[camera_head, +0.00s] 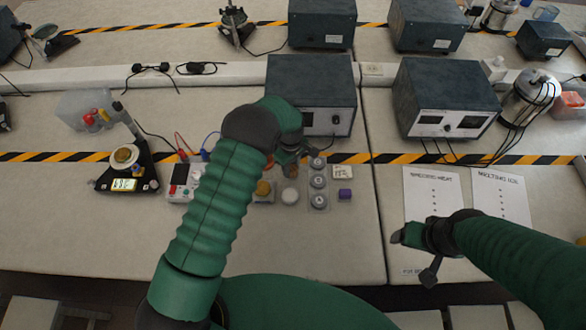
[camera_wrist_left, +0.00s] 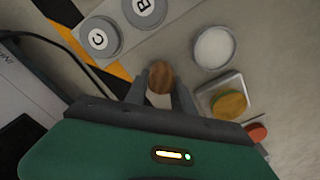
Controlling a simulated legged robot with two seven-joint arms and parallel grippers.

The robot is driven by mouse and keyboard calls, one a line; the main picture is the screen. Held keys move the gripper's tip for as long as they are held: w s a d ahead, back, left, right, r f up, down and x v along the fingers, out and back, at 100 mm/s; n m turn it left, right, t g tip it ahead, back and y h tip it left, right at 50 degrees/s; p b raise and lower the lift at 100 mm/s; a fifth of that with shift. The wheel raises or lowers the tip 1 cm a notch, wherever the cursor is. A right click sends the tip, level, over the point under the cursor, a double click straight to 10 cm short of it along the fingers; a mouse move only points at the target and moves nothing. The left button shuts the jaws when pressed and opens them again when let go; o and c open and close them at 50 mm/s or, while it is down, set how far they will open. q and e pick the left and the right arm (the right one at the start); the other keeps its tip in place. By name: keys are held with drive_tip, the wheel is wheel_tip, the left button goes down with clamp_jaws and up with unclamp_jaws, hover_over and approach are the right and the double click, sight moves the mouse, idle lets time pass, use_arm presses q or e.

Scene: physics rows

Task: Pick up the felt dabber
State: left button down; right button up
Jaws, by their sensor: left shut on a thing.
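A round brown wooden-looking top (camera_wrist_left: 160,77), which I take to be the felt dabber, sits between the two fingers of my left gripper (camera_wrist_left: 160,88) in the left wrist view. The fingers are shut on it. Its lower part is hidden below the top, so I cannot tell whether it touches the table. In the head view my left gripper (camera_head: 289,157) is over the bench near the lettered pots, and the dabber is not clear there. My right gripper (camera_head: 418,250) is over the printed sheets at the right; its jaw opening is unclear.
A grey rack (camera_head: 319,182) of lettered round pots lies close by. A white round dish (camera_wrist_left: 213,47) and a tray with a yellow disc (camera_wrist_left: 230,104) are near the gripper. A dark instrument box (camera_head: 310,85) stands behind. A balance (camera_head: 125,170) is at left.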

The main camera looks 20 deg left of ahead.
use_arm(q)
drive_tip(key=shift+a+r, duration=0.15)
drive_tip(key=shift+r, duration=0.1)
drive_tip(key=r, duration=0.1)
drive_tip(key=s+r+b, duration=0.1)
drive_tip(key=r, duration=0.1)
drive_tip(key=s, duration=0.4)
drive_tip(key=s+b, duration=0.1)
drive_tip(key=s, duration=0.1)
drive_tip(key=shift+a+r, duration=0.3)
drive_tip(key=shift+a, duration=0.05)
drive_tip(key=s+a, duration=0.1)
drive_tip(key=s, duration=0.4)
drive_tip(key=s+a+b, duration=0.1)
drive_tip(key=s, duration=0.2)
drive_tip(key=shift+a+r, duration=0.3)
drive_tip(key=shift+r, duration=0.1)
drive_tip(key=shift+s, duration=0.25)
drive_tip(key=shift+d, duration=0.1)
drive_tip(key=shift+d, duration=0.1)
